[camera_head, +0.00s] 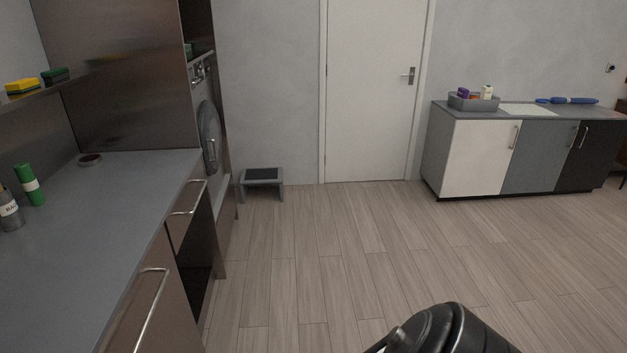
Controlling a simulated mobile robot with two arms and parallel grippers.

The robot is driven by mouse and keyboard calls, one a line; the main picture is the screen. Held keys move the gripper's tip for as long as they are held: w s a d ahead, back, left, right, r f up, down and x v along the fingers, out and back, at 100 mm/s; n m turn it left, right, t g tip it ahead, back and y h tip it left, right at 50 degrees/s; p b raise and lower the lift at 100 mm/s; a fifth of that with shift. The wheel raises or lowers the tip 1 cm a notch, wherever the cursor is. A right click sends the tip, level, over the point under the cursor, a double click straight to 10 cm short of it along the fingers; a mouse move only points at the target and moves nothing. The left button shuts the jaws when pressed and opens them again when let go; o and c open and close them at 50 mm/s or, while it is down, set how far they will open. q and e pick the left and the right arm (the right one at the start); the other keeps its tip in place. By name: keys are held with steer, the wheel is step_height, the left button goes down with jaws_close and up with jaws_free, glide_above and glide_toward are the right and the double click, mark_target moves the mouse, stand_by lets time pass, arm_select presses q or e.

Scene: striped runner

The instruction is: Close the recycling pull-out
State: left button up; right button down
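No front in the camera_head view is marked as the recycling pull-out, so I cannot tell for sure which one it is. A low cabinet at the right has a white front (479,158), a grey front (541,156) and a black front (592,157), each with an upright metal handle. These fronts look flush with each other. At the left, a counter unit has a front with a bar handle (189,198) above a dark opening (194,262), and a nearer front with another bar handle (151,309). Neither gripper shows; only a black part of my arm shows at the bottom.
The wooden floor (330,245) between the counter and the low cabinet is clear. A small grey step stool (262,177) stands by the back wall, left of a closed white door (370,90). A grey bin of bottles (473,103) stands on the low cabinet.

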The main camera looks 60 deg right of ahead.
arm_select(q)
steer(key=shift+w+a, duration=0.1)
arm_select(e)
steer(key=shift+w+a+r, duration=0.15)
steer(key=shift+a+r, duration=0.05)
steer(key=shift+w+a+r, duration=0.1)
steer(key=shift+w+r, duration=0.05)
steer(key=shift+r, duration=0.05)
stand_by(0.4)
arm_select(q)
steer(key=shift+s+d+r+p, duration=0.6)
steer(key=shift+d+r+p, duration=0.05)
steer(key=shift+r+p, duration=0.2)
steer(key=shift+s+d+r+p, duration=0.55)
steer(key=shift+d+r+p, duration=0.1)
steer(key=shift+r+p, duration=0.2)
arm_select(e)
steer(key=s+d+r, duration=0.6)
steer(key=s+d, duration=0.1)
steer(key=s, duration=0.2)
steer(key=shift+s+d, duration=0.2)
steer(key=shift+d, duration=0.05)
